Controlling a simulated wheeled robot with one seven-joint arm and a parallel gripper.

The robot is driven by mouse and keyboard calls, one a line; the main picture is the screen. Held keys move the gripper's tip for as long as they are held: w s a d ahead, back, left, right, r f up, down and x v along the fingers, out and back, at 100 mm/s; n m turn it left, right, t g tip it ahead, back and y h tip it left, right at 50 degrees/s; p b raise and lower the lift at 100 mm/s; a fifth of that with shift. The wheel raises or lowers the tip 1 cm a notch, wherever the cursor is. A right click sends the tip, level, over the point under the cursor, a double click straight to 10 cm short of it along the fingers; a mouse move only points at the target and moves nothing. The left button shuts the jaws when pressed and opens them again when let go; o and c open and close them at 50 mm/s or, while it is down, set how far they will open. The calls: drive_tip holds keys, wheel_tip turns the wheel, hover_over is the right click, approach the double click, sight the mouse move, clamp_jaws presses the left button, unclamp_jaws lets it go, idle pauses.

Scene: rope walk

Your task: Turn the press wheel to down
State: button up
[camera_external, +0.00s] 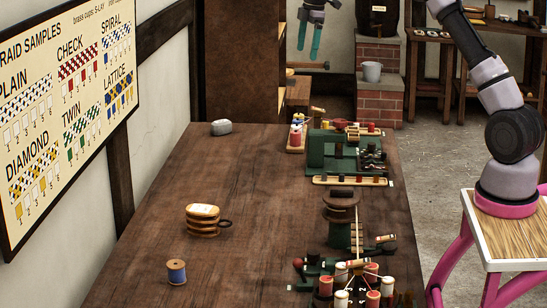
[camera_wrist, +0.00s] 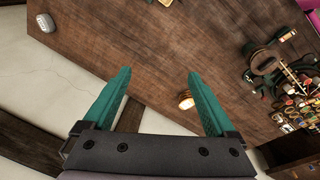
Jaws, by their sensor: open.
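My gripper (camera_external: 308,54) hangs at the top of the external view, high above the far end of the table, with teal fingers pointing down. In the wrist view my gripper (camera_wrist: 159,72) has its fingers wide apart with nothing between them. A dark round wheel-like part (camera_external: 341,200) sits above a green stand (camera_external: 345,237) on the right side of the table; I cannot tell for certain that it is the press wheel, nor its setting. My gripper is well apart from it.
A green machine (camera_external: 330,150) stands at the table's far right. Several bobbins (camera_external: 372,270) crowd the near right. The table's middle is clear.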

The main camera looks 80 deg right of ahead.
drive_tip(key=s+d+f+n+g, duration=0.1)
drive_tip(key=s+d+f, duration=0.3)
drive_tip(key=d+f, duration=0.55)
drive_tip(key=n, duration=0.2)
approach(340, 120)
drive_tip(key=shift+g+y, duration=0.3)
drive_tip(key=shift+y, duration=0.1)
drive_tip(key=f, duration=0.8)
drive_tip(key=shift+w+d+f, duration=0.2)
drive_tip(key=shift+w+f, duration=0.05)
drive_tip(key=shift+f, duration=0.05)
drive_tip(key=c, duration=1.4)
drive_tip(key=shift+o, duration=0.2)
